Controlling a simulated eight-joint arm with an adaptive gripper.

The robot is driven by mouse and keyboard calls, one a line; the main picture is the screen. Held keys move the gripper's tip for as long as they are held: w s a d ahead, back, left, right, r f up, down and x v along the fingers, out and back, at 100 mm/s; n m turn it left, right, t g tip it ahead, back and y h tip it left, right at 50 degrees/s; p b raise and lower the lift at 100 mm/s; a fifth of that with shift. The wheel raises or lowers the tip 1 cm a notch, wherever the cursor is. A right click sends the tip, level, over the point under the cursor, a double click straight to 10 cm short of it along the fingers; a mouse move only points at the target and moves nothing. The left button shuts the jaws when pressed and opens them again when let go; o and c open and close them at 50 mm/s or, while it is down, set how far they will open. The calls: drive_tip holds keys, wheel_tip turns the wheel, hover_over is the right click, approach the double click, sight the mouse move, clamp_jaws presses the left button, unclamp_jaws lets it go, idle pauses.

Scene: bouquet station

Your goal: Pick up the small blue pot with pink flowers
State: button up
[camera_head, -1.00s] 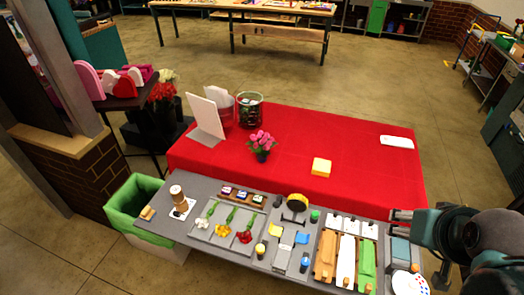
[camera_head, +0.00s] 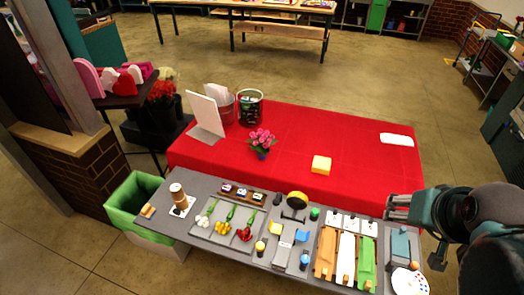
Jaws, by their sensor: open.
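The small blue pot (camera_head: 262,155) with pink flowers (camera_head: 262,138) stands upright on the red cloth of the far table, left of the yellow block. The flowers cover the top of the pot, so only a little of its dark blue side shows. My gripper (camera_head: 388,208) is at the right, above the right end of the grey table and the red cloth's front edge. It points left, is open and empty, and is well apart from the pot.
On the red cloth (camera_head: 330,135) are a yellow block (camera_head: 321,165), a white object (camera_head: 396,140), a white card stand (camera_head: 206,117) and a dark basket (camera_head: 249,107). The grey table (camera_head: 170,222) in front holds many tools and ribbons. A green-lined bin (camera_head: 130,198) stands left.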

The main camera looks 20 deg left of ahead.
drive_tip(key=w+a+r+m+g, duration=0.2)
drive_tip(key=w+a+r+m, duration=0.1)
drive_tip(key=w+a, duration=0.65)
drive_tip(key=w+a+r+m+g, duration=0.1)
drive_tip(key=w+a+r+m, duration=0.15)
drive_tip(key=w+a, duration=0.7)
drive_tip(key=m+g+h, duration=0.2)
drive_tip(key=m+g, duration=0.1)
drive_tip(key=m, duration=0.7)
hover_over(261, 137)
drive_tip(key=shift+n, duration=0.25)
drive_tip(key=f, duration=2.2)
drive_tip(key=shift+a, duration=0.25)
drive_tip(key=shift+a+f, duration=0.25)
drive_tip(key=shift+d+f, duration=0.25)
drive_tip(key=shift+f, duration=1.05)
